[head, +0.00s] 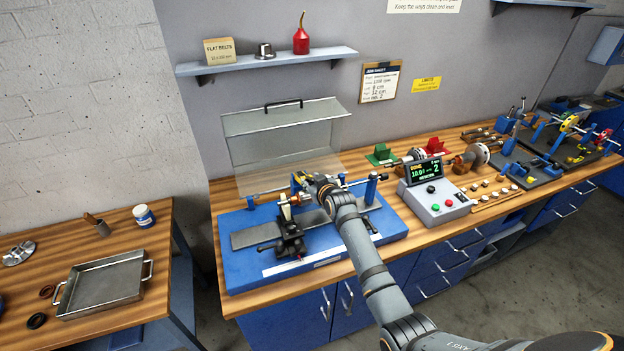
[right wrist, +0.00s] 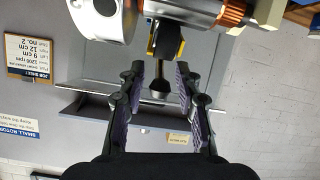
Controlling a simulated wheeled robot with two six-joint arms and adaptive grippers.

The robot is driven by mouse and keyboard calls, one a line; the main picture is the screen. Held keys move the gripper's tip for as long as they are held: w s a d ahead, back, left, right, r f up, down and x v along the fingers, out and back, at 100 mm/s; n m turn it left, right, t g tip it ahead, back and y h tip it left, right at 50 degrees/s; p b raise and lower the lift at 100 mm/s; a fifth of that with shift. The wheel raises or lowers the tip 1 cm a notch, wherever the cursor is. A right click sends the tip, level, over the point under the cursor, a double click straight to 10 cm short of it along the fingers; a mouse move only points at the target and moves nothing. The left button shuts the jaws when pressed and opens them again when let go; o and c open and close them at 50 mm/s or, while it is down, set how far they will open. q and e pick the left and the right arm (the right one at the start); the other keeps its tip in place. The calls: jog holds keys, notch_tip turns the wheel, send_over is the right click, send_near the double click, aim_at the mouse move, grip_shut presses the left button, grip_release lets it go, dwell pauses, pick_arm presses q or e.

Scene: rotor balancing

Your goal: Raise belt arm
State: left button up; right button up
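The balancing machine stands on a blue base (head: 240,268) on the wooden bench. The belt arm (right wrist: 165,48) shows in the right wrist view as a dark bar with yellow edges and a black knob at its end. My right gripper (right wrist: 160,72) is open, with one finger on each side of the knob and gaps visible between. In the head view my right gripper (head: 312,184) reaches over the machine, and my arm hides part of it. A rotor with copper windings (right wrist: 235,12) lies close beyond the fingertips. My left gripper is not in view.
A clear hinged guard (head: 285,125) stands raised behind the machine. A control box with a screen (head: 432,200) is to the right. A metal tray (head: 105,285) sits on the left table. A wall shelf (head: 265,62) hangs above.

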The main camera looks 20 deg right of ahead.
jog(key=shift+w, duration=0.1)
grip_shut()
dwell(0.4)
